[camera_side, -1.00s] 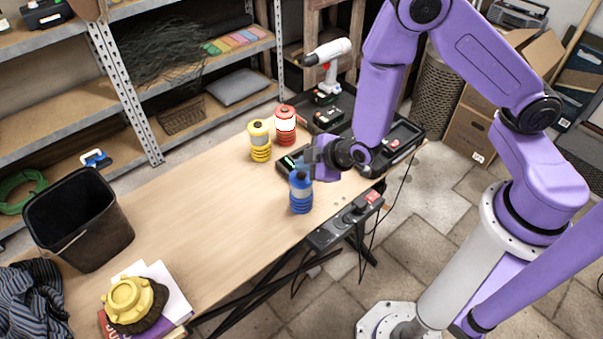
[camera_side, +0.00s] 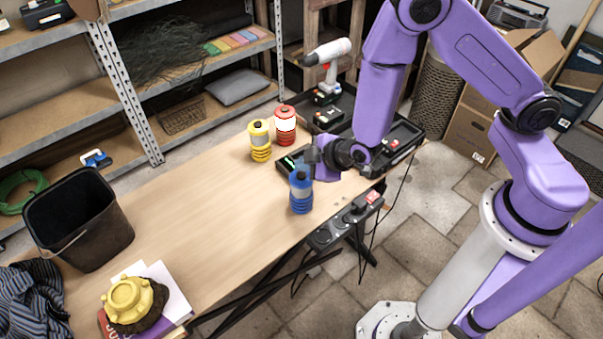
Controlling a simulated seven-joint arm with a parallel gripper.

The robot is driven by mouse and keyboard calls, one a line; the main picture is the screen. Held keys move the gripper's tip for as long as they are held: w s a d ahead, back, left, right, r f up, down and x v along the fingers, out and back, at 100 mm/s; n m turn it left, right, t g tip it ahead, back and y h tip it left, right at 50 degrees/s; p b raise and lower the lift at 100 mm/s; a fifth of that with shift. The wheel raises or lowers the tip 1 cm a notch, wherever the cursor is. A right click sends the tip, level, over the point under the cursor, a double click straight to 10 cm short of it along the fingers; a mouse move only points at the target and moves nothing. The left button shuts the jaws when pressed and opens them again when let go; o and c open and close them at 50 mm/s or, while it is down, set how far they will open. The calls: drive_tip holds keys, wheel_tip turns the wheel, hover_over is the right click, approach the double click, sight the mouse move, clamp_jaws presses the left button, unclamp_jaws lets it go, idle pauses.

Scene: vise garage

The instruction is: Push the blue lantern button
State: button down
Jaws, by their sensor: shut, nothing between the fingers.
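The blue lantern (camera_side: 301,193) stands upright on the wooden table near its front edge. Its button is on top and is small in this view. My gripper (camera_side: 311,158) is shut and empty, close above and slightly right of the lantern's top. I cannot tell whether its fingertips touch the button. The red lantern (camera_side: 285,126) stands farther back, with its middle band bright white. The yellow lantern (camera_side: 260,141) stands beside it on the left.
A dark tool case (camera_side: 403,136) and a drill (camera_side: 328,68) are at the table's back right. A black bin (camera_side: 80,222) stands at the left. A power strip (camera_side: 350,215) is at the front edge. The table's middle (camera_side: 200,225) is clear.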

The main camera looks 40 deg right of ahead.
sight(304, 177)
drive_tip(key=shift+f, duration=0.1)
idle(0.3)
drive_tip(key=shift+f, duration=0.3)
drive_tip(key=shift+f, duration=0.45)
idle(0.8)
drive_tip(key=shift+r, duration=0.85)
drive_tip(key=shift+r, duration=2.5)
